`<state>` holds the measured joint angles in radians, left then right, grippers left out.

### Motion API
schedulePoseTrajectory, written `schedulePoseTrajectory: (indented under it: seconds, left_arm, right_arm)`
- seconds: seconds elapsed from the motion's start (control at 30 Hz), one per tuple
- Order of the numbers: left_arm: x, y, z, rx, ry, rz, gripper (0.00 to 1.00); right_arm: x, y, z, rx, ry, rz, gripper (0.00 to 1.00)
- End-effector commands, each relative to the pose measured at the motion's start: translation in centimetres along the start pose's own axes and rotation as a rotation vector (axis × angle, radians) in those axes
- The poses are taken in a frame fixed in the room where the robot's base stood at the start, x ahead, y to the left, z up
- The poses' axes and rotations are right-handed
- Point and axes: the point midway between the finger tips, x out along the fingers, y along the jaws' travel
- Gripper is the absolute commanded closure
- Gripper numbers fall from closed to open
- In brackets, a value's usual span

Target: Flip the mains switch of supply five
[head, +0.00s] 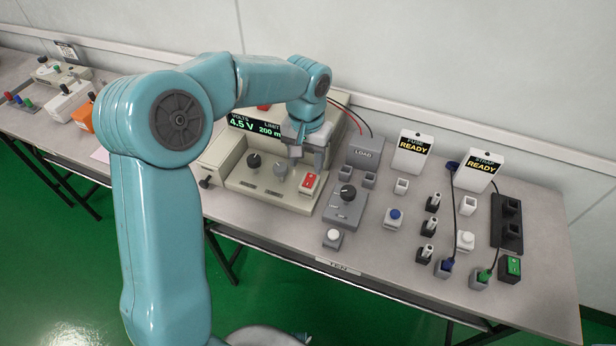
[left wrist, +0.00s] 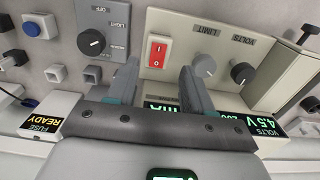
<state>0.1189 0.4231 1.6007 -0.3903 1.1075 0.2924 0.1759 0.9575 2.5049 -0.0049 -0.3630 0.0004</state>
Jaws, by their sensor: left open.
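A beige power supply (head: 233,163) stands on the bench, its display reading 4.5 V and a limit of 200 m, partly covered by my arm. A red rocker switch (head: 309,181) sits at the right end of its control panel. In the left wrist view the red switch (left wrist: 158,51) lies just beyond my fingertips, with a white mark on it. My left gripper (head: 307,160) is open and empty above the panel, a little behind the switch. It also shows in the left wrist view (left wrist: 159,75), the switch between its fingertips in the picture. No number five is readable on the supply.
A grey LOAD box (head: 367,152) and a grey knob box (head: 345,205) stand close on the right. Several small testers and two READY cards (head: 413,155) fill the right bench. The bench-edge plate (head: 338,267) seems to read TEN.

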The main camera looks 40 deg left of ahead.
Motion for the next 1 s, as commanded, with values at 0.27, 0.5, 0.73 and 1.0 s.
schedulePoseTrajectory:
  seconds: [0.27, 0.5, 0.73, 1.0]
  left_arm:
    - [5.3, 0.1, -0.2, 0.001, -0.002, 0.000, 0.49]
    - [6.6, 0.1, -0.4, 0.000, 0.002, 0.000, 0.49]
    - [6.6, 0.1, -0.4, 0.001, 0.002, 0.000, 0.55]
    - [6.5, 0.1, -0.4, 0.001, -0.001, 0.000, 1.00]
  right_arm:
    - [0.3, 0.1, 0.0, 0.000, 0.000, 0.000, 1.00]
    - [0.3, 0.1, 0.0, 0.000, 0.000, 0.000, 1.00]
    - [0.3, 0.1, 0.0, 0.000, 0.000, 0.000, 1.00]
    - [0.2, 0.1, 0.0, 0.000, 0.000, 0.000, 1.00]
